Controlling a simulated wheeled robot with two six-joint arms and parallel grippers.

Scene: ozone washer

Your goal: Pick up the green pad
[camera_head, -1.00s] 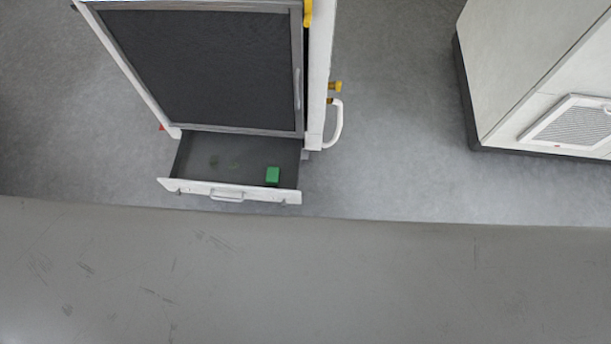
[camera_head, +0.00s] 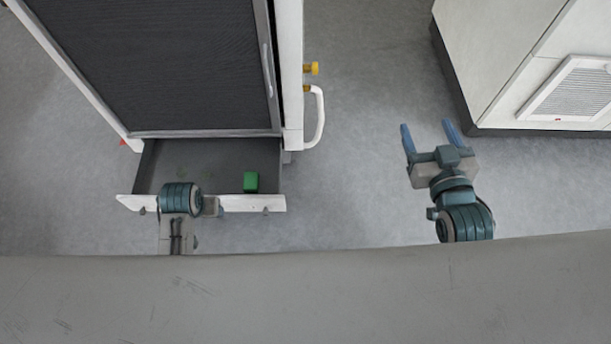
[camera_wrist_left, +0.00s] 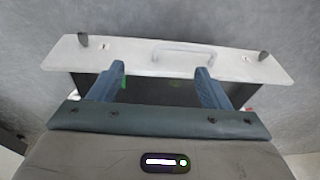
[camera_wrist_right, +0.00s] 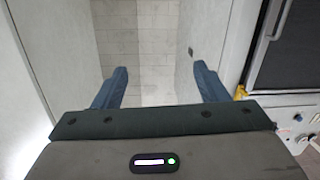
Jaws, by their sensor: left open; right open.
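The green pad (camera_head: 251,181) is a small green block near the right front corner inside the open grey drawer (camera_head: 222,153). In the left wrist view, a sliver of the pad (camera_wrist_left: 123,82) shows beside a finger. My left gripper (camera_wrist_left: 160,67) is open and empty, facing the drawer front with its handle. In the head view, the left wrist is over the drawer front, left of the pad, and mostly hides its gripper. My right gripper (camera_head: 427,124) is open and empty over the floor, well right of the drawer.
The drawer's white front panel (camera_head: 250,203) is a raised edge before the pad. The machine (camera_head: 160,70) with a dark mesh panel stands above the drawer. A white side handle (camera_head: 318,118) and yellow knob (camera_head: 312,68) stick out. A white cabinet (camera_head: 490,50) stands at the upper right.

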